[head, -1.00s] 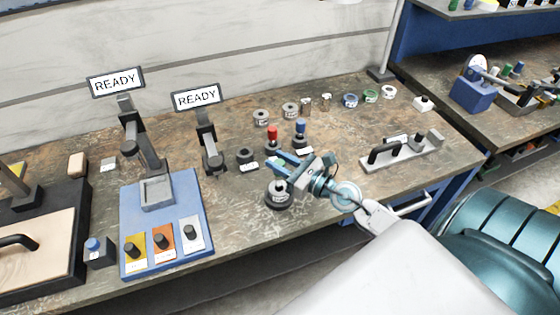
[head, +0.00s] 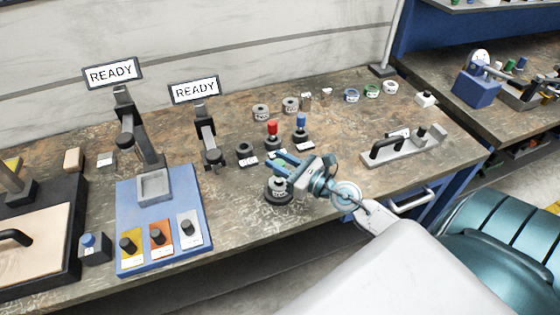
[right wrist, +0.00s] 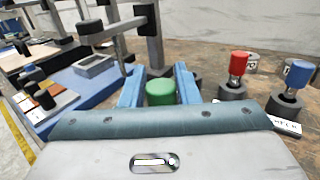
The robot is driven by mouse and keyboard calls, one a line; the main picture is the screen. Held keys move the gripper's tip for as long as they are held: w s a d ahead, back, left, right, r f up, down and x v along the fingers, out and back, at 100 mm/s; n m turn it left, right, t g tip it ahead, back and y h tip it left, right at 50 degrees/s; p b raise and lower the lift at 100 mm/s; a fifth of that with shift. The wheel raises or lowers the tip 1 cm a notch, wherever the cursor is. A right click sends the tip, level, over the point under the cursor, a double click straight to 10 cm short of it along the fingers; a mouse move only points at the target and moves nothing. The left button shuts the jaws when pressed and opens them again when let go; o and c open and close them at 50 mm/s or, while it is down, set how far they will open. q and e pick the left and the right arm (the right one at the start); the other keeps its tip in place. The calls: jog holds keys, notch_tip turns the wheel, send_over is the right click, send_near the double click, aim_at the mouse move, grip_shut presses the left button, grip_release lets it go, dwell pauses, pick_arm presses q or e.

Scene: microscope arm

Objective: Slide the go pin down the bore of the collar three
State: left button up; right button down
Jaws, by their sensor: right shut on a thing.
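My right gripper (head: 283,165) is shut on the green-topped go pin (right wrist: 160,92). In the right wrist view, the green grip stands between the two blue fingers; its lower part is hidden. In the head view, the fingers are just above a grey collar (head: 279,190) with a white label, which sits in a round black holder (head: 267,196) near the bench's front edge. I cannot tell from these views whether the pin's tip is in the bore. I cannot read the collar's number. My left gripper is not in view.
Red (head: 272,130) and blue (head: 301,122) pins stand in black holders behind the gripper. Several collars line the back of the bench. Two READY signs (head: 195,91) stand left, near a blue panel (head: 183,248). A grey fixture (head: 405,148) is at right.

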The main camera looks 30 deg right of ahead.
jog(key=shift+f+b, duration=1.25)
jog(key=shift+f, duration=0.1)
jog(key=c, duration=1)
grip_release()
jog(key=shift+s, duration=0.1)
